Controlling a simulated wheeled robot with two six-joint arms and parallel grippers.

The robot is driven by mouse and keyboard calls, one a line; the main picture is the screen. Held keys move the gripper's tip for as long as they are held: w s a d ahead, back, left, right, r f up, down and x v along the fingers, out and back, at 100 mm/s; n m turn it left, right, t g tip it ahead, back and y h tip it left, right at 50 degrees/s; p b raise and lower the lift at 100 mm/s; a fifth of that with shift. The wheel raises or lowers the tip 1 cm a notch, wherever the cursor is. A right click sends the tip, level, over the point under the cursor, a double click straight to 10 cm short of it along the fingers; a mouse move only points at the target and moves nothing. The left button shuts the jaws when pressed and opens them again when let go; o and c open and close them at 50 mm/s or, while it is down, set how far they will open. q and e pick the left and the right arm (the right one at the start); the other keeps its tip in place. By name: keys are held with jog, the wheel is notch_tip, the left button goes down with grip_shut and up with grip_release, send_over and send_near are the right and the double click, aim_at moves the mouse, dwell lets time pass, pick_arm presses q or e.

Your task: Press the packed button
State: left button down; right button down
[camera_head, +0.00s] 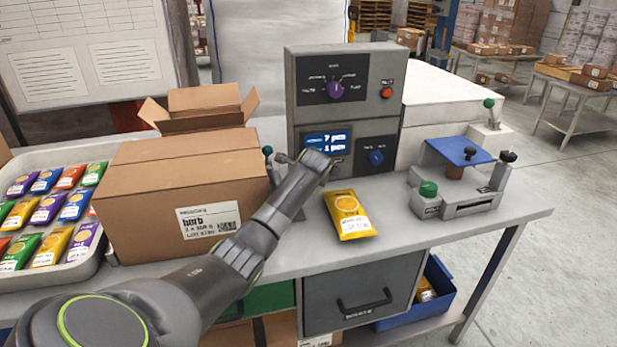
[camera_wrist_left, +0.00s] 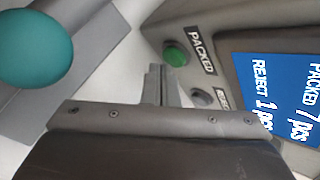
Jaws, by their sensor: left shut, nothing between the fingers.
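The packed button is a green round button (camera_wrist_left: 176,54) beside a "PACKED" label in the left wrist view. In the head view my left gripper (camera_head: 318,160) covers that corner of the panel.
A teal ball knob (camera_wrist_left: 33,48) is close on the left in the wrist view. A cardboard box (camera_head: 160,180) stands left of my arm. A yellow packet (camera_head: 347,214) lies on the bench (camera_head: 420,240), with a clamp device (camera_head: 460,200) to the right.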

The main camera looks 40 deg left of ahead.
pick_arm(q)
jog(key=shift+w+a, duration=0.3)
dwell(0.8)
jog(key=shift+s+d+r+p, duration=0.1)
jog(key=shift+s+d+p, duration=0.4)
jog(key=shift+p, duration=0.7)
jog(key=shift+d, duration=0.1)
jog(key=shift+s, duration=0.1)
